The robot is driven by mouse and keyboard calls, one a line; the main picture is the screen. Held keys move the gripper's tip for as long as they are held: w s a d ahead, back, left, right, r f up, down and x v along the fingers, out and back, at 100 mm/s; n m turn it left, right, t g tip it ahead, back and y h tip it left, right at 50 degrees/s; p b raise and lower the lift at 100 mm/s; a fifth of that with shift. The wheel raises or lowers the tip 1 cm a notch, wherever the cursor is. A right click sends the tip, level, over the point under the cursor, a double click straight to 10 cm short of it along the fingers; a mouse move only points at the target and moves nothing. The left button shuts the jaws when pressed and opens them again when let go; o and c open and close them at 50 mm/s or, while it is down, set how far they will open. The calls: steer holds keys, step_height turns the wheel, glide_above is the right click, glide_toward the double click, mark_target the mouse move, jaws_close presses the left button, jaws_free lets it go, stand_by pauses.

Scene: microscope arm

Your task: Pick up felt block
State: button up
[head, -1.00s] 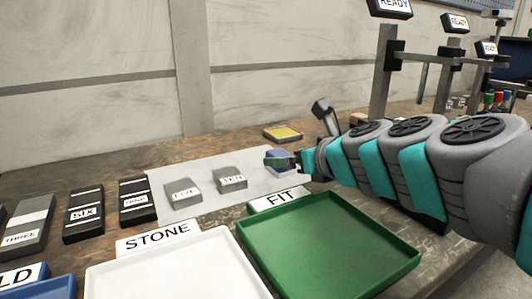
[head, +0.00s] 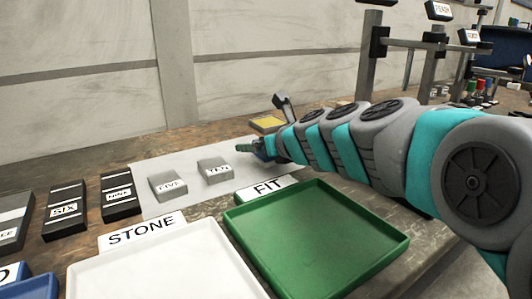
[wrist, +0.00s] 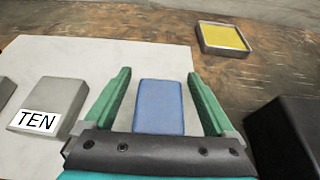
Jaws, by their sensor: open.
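A plain blue block, which looks like the felt block (wrist: 159,107), lies on the pale mat (wrist: 70,62) in the wrist view. It sits between the two green fingers of my gripper (wrist: 158,74), with a gap on each side. The fingers are spread and do not touch it. In the head view my gripper (head: 246,148) is low over the right end of the mat, and the block is mostly hidden by it.
A grey block marked TEN (wrist: 50,104) lies left of my gripper, with a FIVE block (head: 167,185) beyond it. A yellow-topped tray (wrist: 223,38) is at the back. A dark object (wrist: 286,138) stands close on the right. A green tray (head: 318,240) and white tray (head: 165,265) are in front.

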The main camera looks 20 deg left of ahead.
steer(key=shift+c, duration=0.3)
jaws_close()
stand_by(0.5)
